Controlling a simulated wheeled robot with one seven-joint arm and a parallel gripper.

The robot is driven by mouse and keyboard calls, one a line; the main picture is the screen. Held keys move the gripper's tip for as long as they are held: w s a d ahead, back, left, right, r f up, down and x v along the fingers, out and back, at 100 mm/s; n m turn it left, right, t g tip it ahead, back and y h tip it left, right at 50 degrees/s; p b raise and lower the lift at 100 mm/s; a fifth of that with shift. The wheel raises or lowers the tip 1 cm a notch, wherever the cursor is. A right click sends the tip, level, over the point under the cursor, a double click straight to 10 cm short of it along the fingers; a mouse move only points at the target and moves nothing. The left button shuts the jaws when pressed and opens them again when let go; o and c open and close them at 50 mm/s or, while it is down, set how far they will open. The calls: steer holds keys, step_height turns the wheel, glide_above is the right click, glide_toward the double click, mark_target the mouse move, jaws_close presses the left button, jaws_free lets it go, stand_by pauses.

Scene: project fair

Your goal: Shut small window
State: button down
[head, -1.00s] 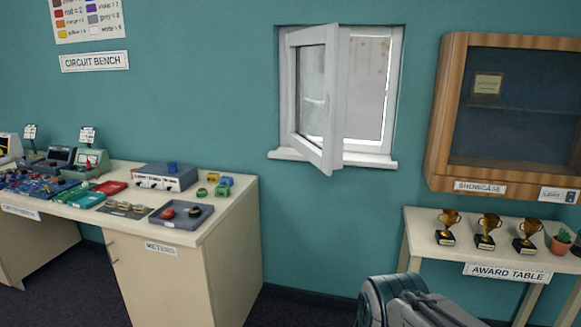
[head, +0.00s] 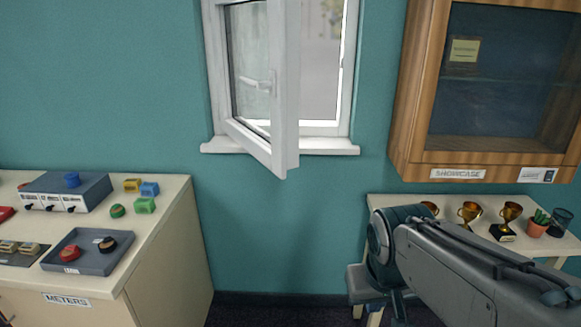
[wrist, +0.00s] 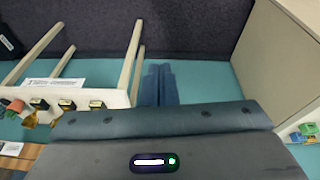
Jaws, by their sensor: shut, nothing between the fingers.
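The small window (head: 283,110) has a white frame set in the teal wall in the head view. The left edge of the sash is at the frame. The top of the window is cut off.
A bench (head: 160,220) with meters and a tray stands at left. A wooden showcase (head: 400,130) hangs right of the window, above the award table (head: 380,205) with trophies and a plant. My arm covers part of that table. The wall below the window is clear.

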steer(key=w+a+r+n+t+h+p, duration=0.15)
steer(key=w+a+r, duration=0.3)
steer(key=w, duration=0.55)
steer(key=w+a+r+n+p, duration=0.1)
steer(key=w+a+r+n, duration=0.1)
steer(key=w+a+r, duration=0.5)
steer(key=w+a+f+n+t+p, duration=0.1)
steer(key=w+a+f+t, duration=0.15)
steer(key=w+a, duration=1.2)
steer(key=w+d+f+p, duration=0.4)
steer(key=w+d+f, duration=0.2)
steer(key=w, duration=0.2)
steer(key=shift+w+f, duration=0.25)
steer(key=shift+f, duration=0.15)
steer(key=shift+d, duration=0.1)
